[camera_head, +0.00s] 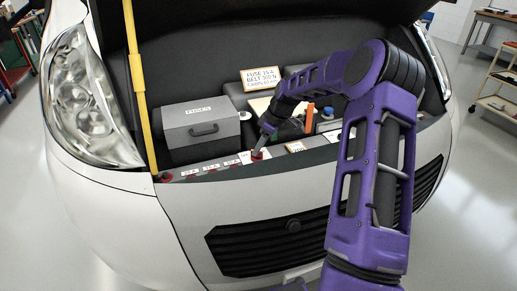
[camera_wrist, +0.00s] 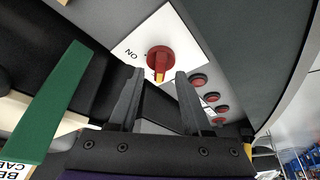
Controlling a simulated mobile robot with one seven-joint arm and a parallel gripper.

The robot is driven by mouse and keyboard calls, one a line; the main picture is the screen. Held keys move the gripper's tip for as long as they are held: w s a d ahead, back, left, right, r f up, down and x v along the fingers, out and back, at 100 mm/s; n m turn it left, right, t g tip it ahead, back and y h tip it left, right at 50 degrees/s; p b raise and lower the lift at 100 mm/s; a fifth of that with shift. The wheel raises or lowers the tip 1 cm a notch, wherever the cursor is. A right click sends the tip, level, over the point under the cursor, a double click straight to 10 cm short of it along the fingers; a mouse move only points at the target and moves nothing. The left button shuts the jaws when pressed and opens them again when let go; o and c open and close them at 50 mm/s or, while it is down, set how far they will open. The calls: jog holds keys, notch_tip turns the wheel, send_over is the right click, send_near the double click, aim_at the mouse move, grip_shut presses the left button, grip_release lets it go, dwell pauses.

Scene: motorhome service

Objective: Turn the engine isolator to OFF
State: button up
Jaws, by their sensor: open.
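The engine isolator is a round red knob (camera_wrist: 160,57) with a yellow pointer, on a white plate (camera_wrist: 187,36) in the wrist view. The pointer aims down the picture, towards my gripper. The word ON stands at the left of the knob; I cannot see an OFF label. In the head view the red knob (camera_head: 258,155) sits on the front ledge of the engine bay. My gripper (camera_wrist: 160,74) is open and empty, its two fingertips close to the knob on either side of the pointer. I cannot tell whether they touch it. In the head view my gripper (camera_head: 267,138) partly hides the plate.
Several smaller red knobs (camera_wrist: 199,80) line the same ledge. A yellow prop rod (camera_head: 141,95) stands at the left. A grey fuse box (camera_head: 199,130) sits behind the ledge, with a lettered sign (camera_head: 262,78) further back. A green panel (camera_wrist: 48,100) lies left in the wrist view.

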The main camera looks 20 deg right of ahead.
jog(key=v, duration=1.5)
jog(key=shift+s+r+p, duration=0.2)
jog(key=shift+r+p, duration=0.15)
